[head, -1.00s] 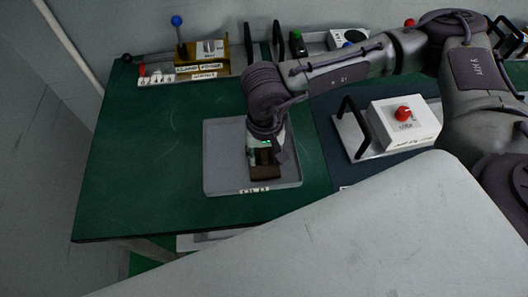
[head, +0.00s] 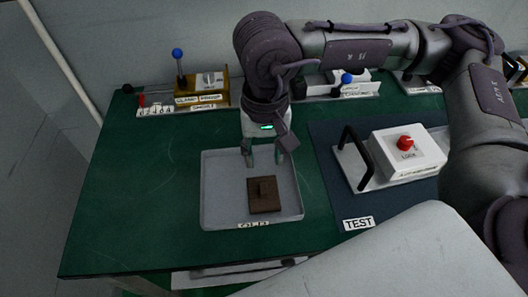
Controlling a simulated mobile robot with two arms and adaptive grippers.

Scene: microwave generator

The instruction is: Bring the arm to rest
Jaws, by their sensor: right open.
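My right gripper (head: 263,155) is open and empty. It hangs from the right arm (head: 350,45), fingers pointing down, over the back part of a grey tray (head: 222,210). A brown square block (head: 264,195) with a small raised piece on top lies in the tray, toward its front right. The gripper is apart from the block. The tray has a label at its front edge that seems to read OLD. My left gripper is not in view.
A white box with a red knob (head: 405,143) and black handle stands on the dark mat (head: 325,150) at right, near a TEST label (head: 358,223). A yellow clamp unit with a blue-knobbed lever (head: 178,54) stands at the back left. The green table (head: 120,210) is clear at left.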

